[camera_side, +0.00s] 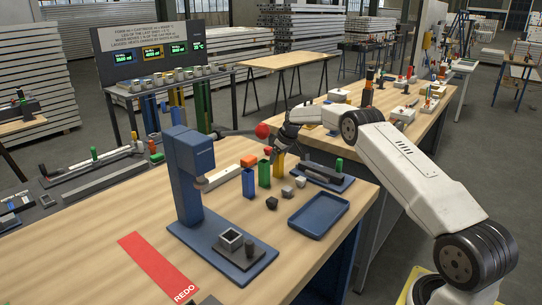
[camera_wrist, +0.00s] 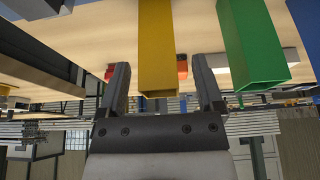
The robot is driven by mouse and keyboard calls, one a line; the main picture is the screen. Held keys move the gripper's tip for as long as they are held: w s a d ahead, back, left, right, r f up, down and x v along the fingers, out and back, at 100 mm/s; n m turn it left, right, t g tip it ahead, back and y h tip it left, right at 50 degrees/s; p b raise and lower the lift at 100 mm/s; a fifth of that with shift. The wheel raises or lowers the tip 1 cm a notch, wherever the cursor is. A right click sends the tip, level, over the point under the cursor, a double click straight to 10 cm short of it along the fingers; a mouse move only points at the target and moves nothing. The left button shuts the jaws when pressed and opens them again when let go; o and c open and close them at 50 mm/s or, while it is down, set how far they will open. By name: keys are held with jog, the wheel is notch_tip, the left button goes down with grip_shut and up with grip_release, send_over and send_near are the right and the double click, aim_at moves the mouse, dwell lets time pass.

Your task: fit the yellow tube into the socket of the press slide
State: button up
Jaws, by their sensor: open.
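The yellow tube (camera_side: 278,166) stands upright on the wooden table, at the right end of a short row of coloured tubes. In the wrist view the yellow tube (camera_wrist: 157,45) lies between my fingers, with a gap on each side. My gripper (camera_side: 281,148) is open around the tube's upper part; its fingers (camera_wrist: 160,82) show apart in the wrist view. The blue press (camera_side: 188,170) stands at the table's left. On its base plate sits a grey square socket (camera_side: 231,239) with a dark opening, which looks empty.
A green tube (camera_side: 264,172) and a blue tube (camera_side: 248,182) stand just left of the yellow one; the green tube (camera_wrist: 252,45) is close in the wrist view. Small blocks (camera_side: 287,192) and a blue tray (camera_side: 318,216) lie nearer. A red REDO strip (camera_side: 155,265) lies beside the press.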

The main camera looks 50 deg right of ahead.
grip_shut()
dwell(0.3)
jog(key=shift+r, duration=0.1)
jog(key=s+a+r, duration=0.2)
jog(key=s+r, duration=0.4)
jog(key=s+a+r, duration=0.3)
jog(key=s+r, duration=0.3)
jog(key=shift+s+a+r, duration=0.3)
jog(key=shift+s+r, duration=0.1)
dwell(0.6)
